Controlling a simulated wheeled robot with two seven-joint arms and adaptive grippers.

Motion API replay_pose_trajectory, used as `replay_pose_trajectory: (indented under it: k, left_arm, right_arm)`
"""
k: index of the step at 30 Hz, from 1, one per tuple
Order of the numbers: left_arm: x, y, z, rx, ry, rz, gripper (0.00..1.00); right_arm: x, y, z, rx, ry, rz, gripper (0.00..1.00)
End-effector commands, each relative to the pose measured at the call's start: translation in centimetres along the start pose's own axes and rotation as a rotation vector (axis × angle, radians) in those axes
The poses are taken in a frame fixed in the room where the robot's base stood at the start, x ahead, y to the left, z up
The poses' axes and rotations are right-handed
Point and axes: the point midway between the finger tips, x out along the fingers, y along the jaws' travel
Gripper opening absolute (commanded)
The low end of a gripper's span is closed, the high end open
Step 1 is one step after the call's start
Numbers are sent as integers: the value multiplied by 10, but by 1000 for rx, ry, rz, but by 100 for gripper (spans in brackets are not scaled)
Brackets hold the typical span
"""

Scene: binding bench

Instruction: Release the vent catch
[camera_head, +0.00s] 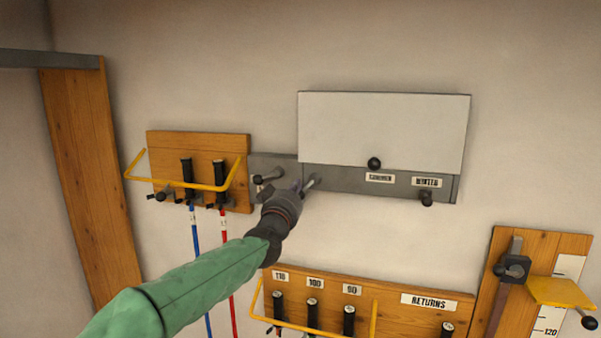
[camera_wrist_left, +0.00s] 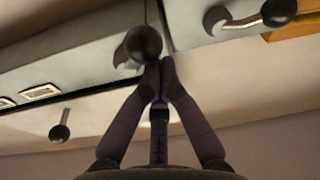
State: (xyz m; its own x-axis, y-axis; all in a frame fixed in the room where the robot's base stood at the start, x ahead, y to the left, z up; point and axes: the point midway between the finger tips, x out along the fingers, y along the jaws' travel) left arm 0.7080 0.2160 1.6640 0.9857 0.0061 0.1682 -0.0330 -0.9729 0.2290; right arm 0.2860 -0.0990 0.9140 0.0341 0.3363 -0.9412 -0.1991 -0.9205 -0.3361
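The vent is a white flap (camera_head: 385,128) over a grey strip (camera_head: 340,181) with two labels, one reading WINTER. A small grey plate (camera_head: 284,165) adjoins its left end and carries a hooked lever with a dark ball knob (camera_head: 258,180), also in the wrist view (camera_wrist_left: 278,12). Another dark ball knob (camera_wrist_left: 143,45) sits at the strip's left end, close beside my left fingertips. My left gripper (camera_head: 300,188) has its fingers together in the wrist view (camera_wrist_left: 161,66), with nothing visible between them. Whether they touch that knob I cannot tell. My right gripper is not in view.
A wooden rack (camera_head: 165,140) with a yellow rail and black-handled tools is left of my gripper. A labelled RETURNS rack (camera_head: 395,292) is below. A dark knob (camera_head: 374,163) protrudes at the flap's lower edge, another (camera_head: 426,198) under WINTER. A wooden gauge board (camera_head: 560,244) stands right.

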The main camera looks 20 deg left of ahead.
Motion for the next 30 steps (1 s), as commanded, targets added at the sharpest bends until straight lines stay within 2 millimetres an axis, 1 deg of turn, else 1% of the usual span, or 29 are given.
replay_pose_trajectory:
  k: [1,30]
  left_arm:
    - [0,0,4,-10,-6,-2,0]
    - [-1,1,9,-126,-7,-22,0]
  right_arm:
    - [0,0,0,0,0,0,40]
    - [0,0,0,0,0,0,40]
